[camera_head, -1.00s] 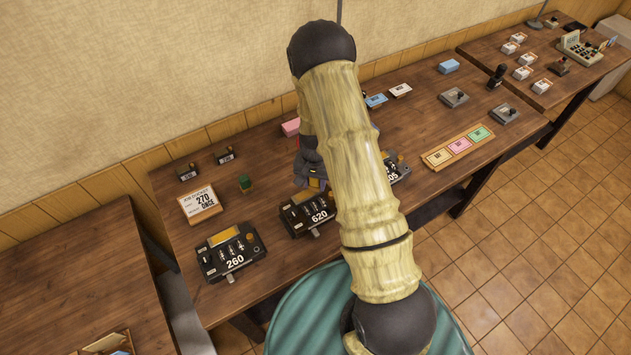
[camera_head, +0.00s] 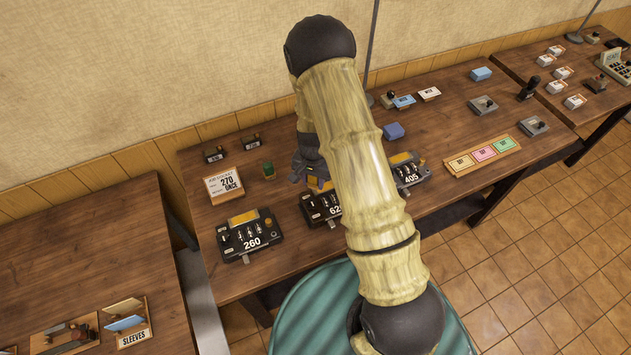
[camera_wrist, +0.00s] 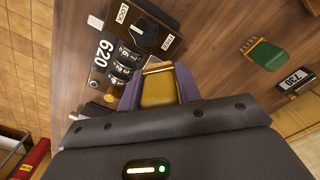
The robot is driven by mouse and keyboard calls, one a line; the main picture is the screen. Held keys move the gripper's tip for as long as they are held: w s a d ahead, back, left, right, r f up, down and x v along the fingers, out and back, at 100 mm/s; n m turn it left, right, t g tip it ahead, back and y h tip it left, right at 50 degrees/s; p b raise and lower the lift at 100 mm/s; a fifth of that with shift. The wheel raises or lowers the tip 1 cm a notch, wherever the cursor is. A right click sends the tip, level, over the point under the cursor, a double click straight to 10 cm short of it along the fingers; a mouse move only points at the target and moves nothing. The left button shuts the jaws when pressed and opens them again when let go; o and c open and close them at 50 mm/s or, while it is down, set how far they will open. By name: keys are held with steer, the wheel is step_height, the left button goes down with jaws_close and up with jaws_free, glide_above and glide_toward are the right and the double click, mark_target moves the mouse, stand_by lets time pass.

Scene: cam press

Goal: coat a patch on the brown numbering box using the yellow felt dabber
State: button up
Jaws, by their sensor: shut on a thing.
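My gripper (camera_wrist: 158,85) is shut on the yellow felt dabber (camera_wrist: 158,90), a yellow block with a paler strip at its far end. In the head view my gripper (camera_head: 318,182) is at the back edge of the dark box marked 620 (camera_head: 314,206), partly behind my arm. In the wrist view the 620 box (camera_wrist: 101,62), with its dials and a LOCK knob, lies just beyond and left of the dabber tip. I cannot tell whether they touch. Two more dark boxes are marked 260 (camera_head: 245,238) and 405 (camera_head: 411,178). I cannot tell which box is the brown one.
A green dabber (camera_head: 268,171) stands behind the boxes; it also shows in the wrist view (camera_wrist: 264,54). A job docket (camera_head: 226,188) reads 270 ONCE. Small stamps (camera_head: 213,155), a blue block (camera_head: 394,130) and a tray of coloured cards (camera_head: 482,156) lie around. Bare tabletop surrounds them.

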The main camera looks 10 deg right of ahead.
step_height(320, 180, up, 5)
steer(key=p, duration=0.3)
steer(key=shift+d, duration=0.1)
steer(key=shift+r, duration=0.35)
steer(key=shift+f, duration=0.1)
stand_by(0.4)
